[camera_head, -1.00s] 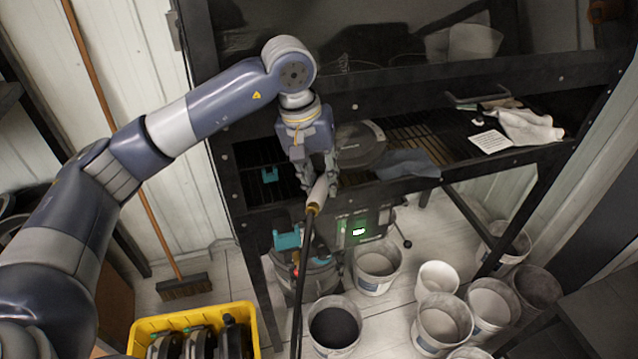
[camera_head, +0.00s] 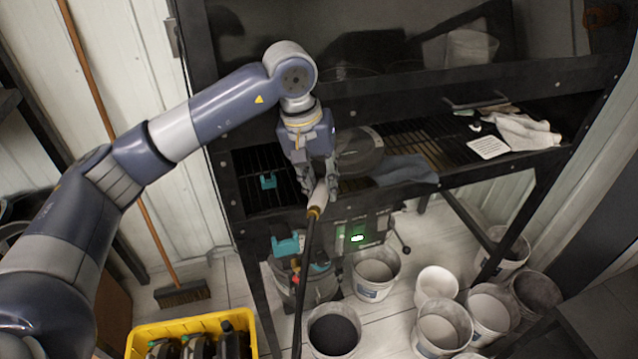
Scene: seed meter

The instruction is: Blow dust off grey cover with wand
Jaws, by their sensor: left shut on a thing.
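My left gripper (camera_head: 318,180) is shut on the wand (camera_head: 319,195), gripping its white handle. The wand's brass collar is below the handle, and its long dark tube or hose hangs down past the machine's front. A round grey cover (camera_head: 358,152) sits on the slatted bench just right of and behind the gripper; the gripper hides part of its left side. I cannot tell whether dust lies on it. My right gripper is not in view.
A blue-grey cloth (camera_head: 405,170) lies right of the cover. A white card (camera_head: 488,147) and pale gloves (camera_head: 525,132) lie further right on the bench. Several buckets (camera_head: 375,272) stand on the floor below. A yellow crate (camera_head: 190,327) is at lower left. A broom (camera_head: 181,293) leans on the wall.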

